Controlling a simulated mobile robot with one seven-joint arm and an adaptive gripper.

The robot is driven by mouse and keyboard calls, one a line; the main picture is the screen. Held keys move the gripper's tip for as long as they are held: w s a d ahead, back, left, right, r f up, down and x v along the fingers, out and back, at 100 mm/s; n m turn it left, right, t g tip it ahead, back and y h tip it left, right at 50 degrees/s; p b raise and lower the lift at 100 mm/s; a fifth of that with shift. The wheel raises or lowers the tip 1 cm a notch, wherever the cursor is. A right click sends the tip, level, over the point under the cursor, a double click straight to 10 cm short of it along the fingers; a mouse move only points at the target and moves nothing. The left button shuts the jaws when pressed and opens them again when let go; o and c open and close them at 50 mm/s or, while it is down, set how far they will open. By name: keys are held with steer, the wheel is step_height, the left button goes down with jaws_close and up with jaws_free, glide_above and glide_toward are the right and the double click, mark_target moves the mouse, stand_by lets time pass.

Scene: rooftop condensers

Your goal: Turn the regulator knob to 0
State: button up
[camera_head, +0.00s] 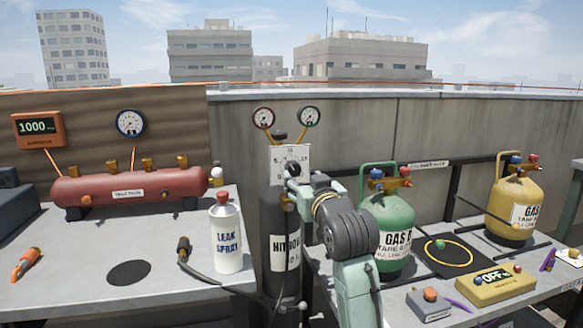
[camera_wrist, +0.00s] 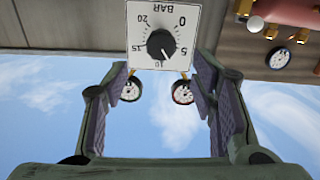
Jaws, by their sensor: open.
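The regulator knob (camera_wrist: 160,43) is black and sits on a white dial plate (camera_wrist: 139,32) marked BAR with 0, 5, 10, 15 and 20. The wrist view shows the plate upside down. A pale mark on the knob points toward the picture's bottom, near 10; its exact setting is hard to tell. My gripper (camera_wrist: 161,82) is open, its two fingers spread below the knob in that picture, with nothing between them but sky and gauges.
Two gauges (camera_head: 263,117) (camera_head: 309,116) rise above the plate. A leak spray bottle (camera_head: 225,235) stands on the left bench beside a hose. A green gas cylinder (camera_head: 392,235) stands right of my arm, and a yellow one (camera_head: 514,211) farther right. A red tank (camera_head: 128,188) lies left.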

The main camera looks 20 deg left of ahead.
mark_target(294, 169)
steer(key=p+x, duration=0.1)
steer(key=x, duration=0.8)
steer(key=shift+a, duration=0.15)
steer(key=c, duration=1.1)
steer(key=shift+c, duration=0.2)
